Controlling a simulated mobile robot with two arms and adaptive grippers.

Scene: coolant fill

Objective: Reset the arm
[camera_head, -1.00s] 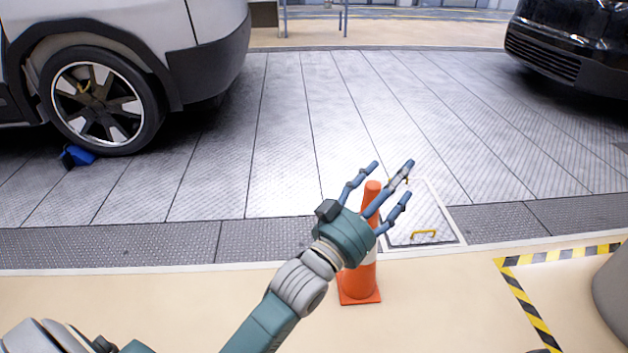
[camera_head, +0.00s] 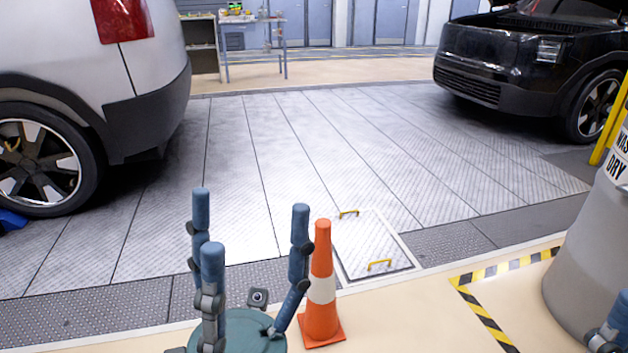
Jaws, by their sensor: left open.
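My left gripper (camera_head: 245,235) is at the bottom, left of centre. Its blue fingers point up and stand spread apart, with nothing between them. Its green palm is cut off by the bottom edge, and the rest of the arm is out of view. A blue finger of my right gripper (camera_head: 614,322) just enters at the bottom right corner. The rest of that gripper is hidden, so its opening cannot be judged.
An orange cone (camera_head: 321,262) with a white band stands just right of my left gripper in the picture. A grey bin (camera_head: 590,275) stands at right inside yellow-black floor tape (camera_head: 485,318). A silver car (camera_head: 150,75) and a black car (camera_head: 500,72) flank clear floor plates (camera_head: 290,150).

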